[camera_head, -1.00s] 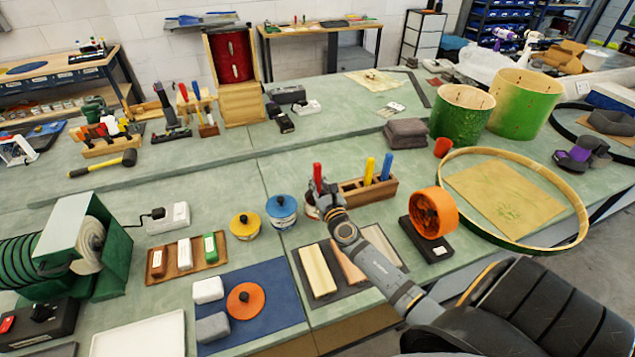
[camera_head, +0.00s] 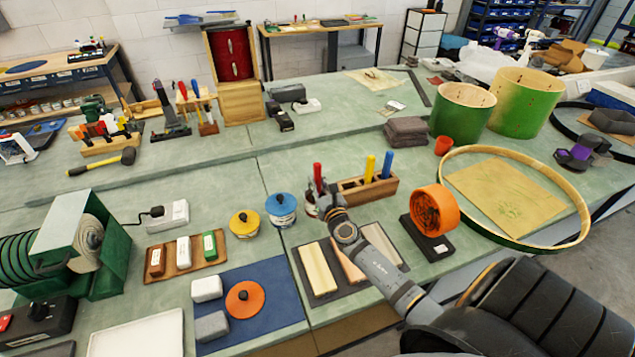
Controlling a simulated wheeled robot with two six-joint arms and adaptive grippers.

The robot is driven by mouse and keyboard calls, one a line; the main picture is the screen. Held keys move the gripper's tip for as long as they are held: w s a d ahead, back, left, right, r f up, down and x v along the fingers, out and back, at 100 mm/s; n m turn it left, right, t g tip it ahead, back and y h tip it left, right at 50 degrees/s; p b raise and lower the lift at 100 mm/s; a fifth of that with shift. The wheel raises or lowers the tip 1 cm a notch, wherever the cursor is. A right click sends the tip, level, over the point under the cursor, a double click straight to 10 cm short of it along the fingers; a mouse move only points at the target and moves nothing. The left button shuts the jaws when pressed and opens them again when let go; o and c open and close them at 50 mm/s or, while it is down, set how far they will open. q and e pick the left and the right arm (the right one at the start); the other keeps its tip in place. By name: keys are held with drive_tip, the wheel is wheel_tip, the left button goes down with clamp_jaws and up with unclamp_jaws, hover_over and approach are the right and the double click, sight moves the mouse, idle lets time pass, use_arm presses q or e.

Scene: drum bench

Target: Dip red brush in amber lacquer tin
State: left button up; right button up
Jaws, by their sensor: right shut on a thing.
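The red brush (camera_head: 318,176) stands roughly upright just left of the wooden brush holder (camera_head: 350,197), with its red handle showing. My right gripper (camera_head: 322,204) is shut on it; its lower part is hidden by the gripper. The yellow-amber tin (camera_head: 244,224) stands to the left, with a dark knob on its top. A blue tin (camera_head: 282,211) stands between it and the gripper. A third tin (camera_head: 310,206) is mostly hidden behind my right gripper. My left gripper is not in view.
The holder keeps a yellow-handled brush (camera_head: 369,169) and a blue-handled one (camera_head: 387,165). Wooden blocks (camera_head: 319,269) lie on a dark mat in front. An orange ring (camera_head: 434,210) stands to the right. The bench behind the tins is clear.

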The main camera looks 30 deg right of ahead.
sight(318, 164)
drive_tip(key=shift+r, duration=0.1)
wheel_tip(318, 164, up, 7)
drive_tip(key=p, duration=0.7)
drive_tip(key=shift+r, duration=0.2)
idle(0.3)
